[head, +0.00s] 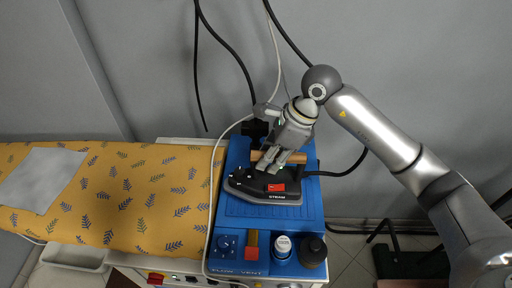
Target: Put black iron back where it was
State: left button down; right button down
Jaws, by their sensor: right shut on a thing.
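The black iron (248,185) with a red label and a tan handle (265,157) is at the blue ironing station (233,258), over its top surface. My right gripper (268,165) comes down from above and is shut on the iron's handle. The fingers hide part of the handle. I cannot tell whether the iron's base rests on the blue top or sits just above it. My left gripper is not in the view.
A yellow leaf-patterned ironing board (150,205) with a grey cloth (40,180) lies to the left. Cables hang behind along the grey wall.

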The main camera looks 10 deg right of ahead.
aim_at(279, 173)
jog(key=shift+w+d+f+p, duration=0.3)
jog(key=shift+d+f, duration=0.35)
jog(key=shift+w+d+f+p, duration=0.25)
jog(key=shift+w+d+f, duration=0.05)
jog(key=shift+d+f, duration=0.35)
notch_tip(279, 173, down, 2)
jog(key=shift+d+f+p, duration=0.1)
jog(key=shift+p, duration=0.8)
jog(key=shift+f, duration=0.55)
jog(key=c, duration=1.6)
grip_release()
jog(key=shift+s+f, duration=0.1)
jog(key=shift+f, duration=0.25)
jog(key=o, duration=0.4)
jog(key=shift+s+r, duration=0.1)
jog(key=shift+s, duration=0.05)
jog(key=shift+c, duration=0.2)
jog(key=shift+d+r, duration=0.1)
